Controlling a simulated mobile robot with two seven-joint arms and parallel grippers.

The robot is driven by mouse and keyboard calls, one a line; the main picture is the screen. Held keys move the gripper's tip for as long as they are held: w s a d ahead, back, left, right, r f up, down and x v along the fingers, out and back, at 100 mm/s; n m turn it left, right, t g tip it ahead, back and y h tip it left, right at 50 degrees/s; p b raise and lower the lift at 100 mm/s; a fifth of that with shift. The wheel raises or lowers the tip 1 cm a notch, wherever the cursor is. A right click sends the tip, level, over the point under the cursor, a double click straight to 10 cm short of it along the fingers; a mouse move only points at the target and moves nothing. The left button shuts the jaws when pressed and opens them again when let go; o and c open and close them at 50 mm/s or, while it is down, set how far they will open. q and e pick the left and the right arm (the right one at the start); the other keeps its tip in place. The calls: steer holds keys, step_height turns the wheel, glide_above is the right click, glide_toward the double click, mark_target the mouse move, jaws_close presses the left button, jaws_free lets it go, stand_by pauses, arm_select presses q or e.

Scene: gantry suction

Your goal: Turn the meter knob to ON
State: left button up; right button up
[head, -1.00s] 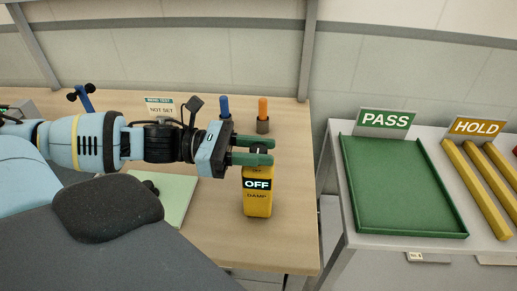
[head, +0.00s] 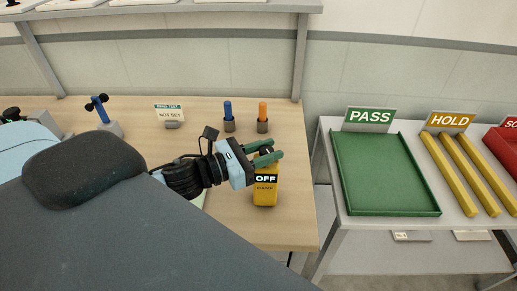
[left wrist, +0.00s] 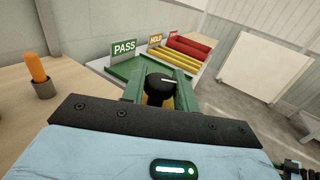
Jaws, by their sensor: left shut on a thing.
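The yellow meter (head: 265,196) stands upright on the wooden table near its right edge. Its display (head: 265,179) reads OFF. My left gripper (head: 272,150) is at the top of the meter, with its green fingers on either side. In the left wrist view the fingers are shut on the black knob (left wrist: 158,88), which has a white mark on top. A little of the meter's yellow body (left wrist: 168,103) shows below the knob there. In the head view the fingers mostly hide the knob. My right gripper is not in view.
A blue marker (head: 227,109) and an orange marker (head: 262,110) stand in holders behind the meter. A sign (head: 169,112) reads NOT SET. A green PASS tray (head: 386,213) and yellow HOLD bars (head: 449,174) are on the right-hand table, across a gap.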

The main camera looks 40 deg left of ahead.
arm_select(q)
steer(key=n+t+y, duration=0.1)
steer(key=n+y, duration=0.2)
steer(key=y, duration=0.1)
steer(key=shift+d+t, duration=0.1)
steer(key=shift+t, duration=0.3)
steer(key=n+y, duration=0.1)
steer(key=y, duration=0.2)
steer(key=n+y, duration=0.2)
steer(key=y, duration=0.1)
steer(key=shift+n+t, duration=0.3)
steer(key=n+g+y, duration=0.1)
steer(key=n+y, duration=0.1)
steer(key=y, duration=0.2)
steer(key=n+g+y, duration=0.1)
steer(key=n+y, duration=0.2)
steer(key=y, duration=0.1)
steer(key=shift+n+g, duration=0.3)
steer(key=shift+f+y, duration=0.1)
steer(key=shift+y, duration=0.2)
steer(key=o, duration=1)
steer(key=shift+c, duration=0.2)
